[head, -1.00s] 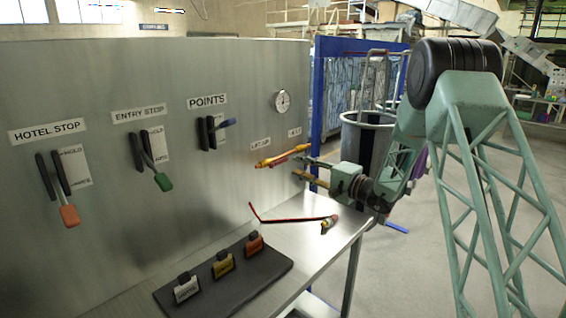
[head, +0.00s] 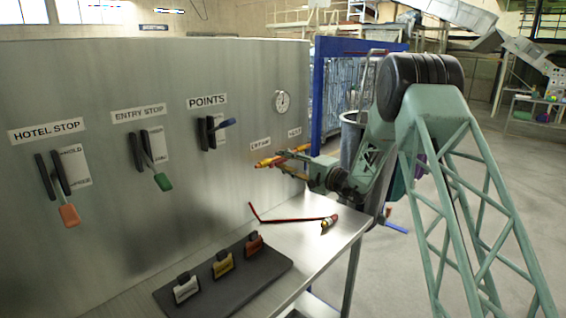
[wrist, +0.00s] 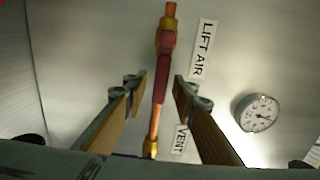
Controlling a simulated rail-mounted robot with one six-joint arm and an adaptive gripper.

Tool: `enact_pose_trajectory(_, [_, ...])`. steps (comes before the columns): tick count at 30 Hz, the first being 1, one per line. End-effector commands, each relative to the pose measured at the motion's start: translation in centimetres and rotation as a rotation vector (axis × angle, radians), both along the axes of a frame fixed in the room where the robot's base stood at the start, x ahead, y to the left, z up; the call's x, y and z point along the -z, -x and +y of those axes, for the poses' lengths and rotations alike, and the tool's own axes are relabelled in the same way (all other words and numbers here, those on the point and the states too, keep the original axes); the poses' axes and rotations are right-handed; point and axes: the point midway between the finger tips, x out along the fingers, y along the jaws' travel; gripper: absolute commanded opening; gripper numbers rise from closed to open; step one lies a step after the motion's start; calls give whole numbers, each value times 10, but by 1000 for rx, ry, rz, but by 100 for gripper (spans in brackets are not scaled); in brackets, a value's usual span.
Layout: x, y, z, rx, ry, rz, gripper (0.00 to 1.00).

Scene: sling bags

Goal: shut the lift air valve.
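The lift air valve shows in the wrist view as a dark red lever (wrist: 162,82) lying along a copper pipe with brass fittings (wrist: 168,28), beside the LIFT AIR label (wrist: 203,49). My gripper (wrist: 160,88) is open, its two tan-padded fingers on either side of the lever with a gap to each. In the head view the copper-and-brass pipe (head: 265,163) sticks out along the right part of the grey panel. My gripper (head: 292,162) is at its right end, covering part of the valve. Whether the fingers touch the pipe cannot be told there.
A VENT label (wrist: 182,139) and a round gauge (wrist: 257,113) are close by on the panel (head: 110,80). Below, the metal table (head: 310,246) holds a thin red rod (head: 290,219) and a dark board with several tags (head: 185,288). Lever switches are on the left.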

Motion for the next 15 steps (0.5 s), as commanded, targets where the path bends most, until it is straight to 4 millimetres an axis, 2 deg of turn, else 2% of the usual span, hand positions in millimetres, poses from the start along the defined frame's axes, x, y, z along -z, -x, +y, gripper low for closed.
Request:
enact_pose_trajectory(5, [0, 0, 0, 0, 0, 0, 25])
enact_pose_trajectory(13, [0, 0, 0, 0, 0, 0, 2])
enact_pose_trajectory(15, [0, 0, 0, 0, 0, 0, 0])
